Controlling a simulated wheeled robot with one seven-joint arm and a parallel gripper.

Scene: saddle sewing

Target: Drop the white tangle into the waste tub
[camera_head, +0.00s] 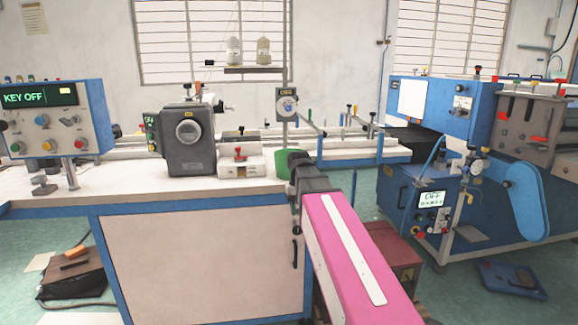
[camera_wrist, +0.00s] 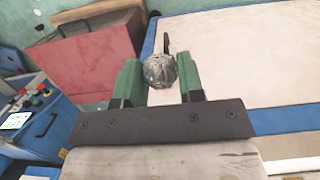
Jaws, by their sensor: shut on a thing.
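The white tangle (camera_wrist: 160,70) shows in the wrist view as a rounded, mottled grey-white lump. My gripper (camera_wrist: 158,80) has green fingers, one on each side of the lump, and is shut on it. In the head view my gripper (camera_head: 288,162) is at the right end of the white bench, with a green finger showing beside its dark body. The tangle cannot be made out in that view. I cannot pick out the waste tub with certainty in either view.
A red box (camera_head: 396,256) stands on the floor right of the bench; it also shows in the wrist view (camera_wrist: 85,62). The bench (camera_head: 110,185) carries a dark grey machine (camera_head: 188,140). A blue machine (camera_head: 440,195) stands at right. A blue tray (camera_head: 510,278) lies on the floor.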

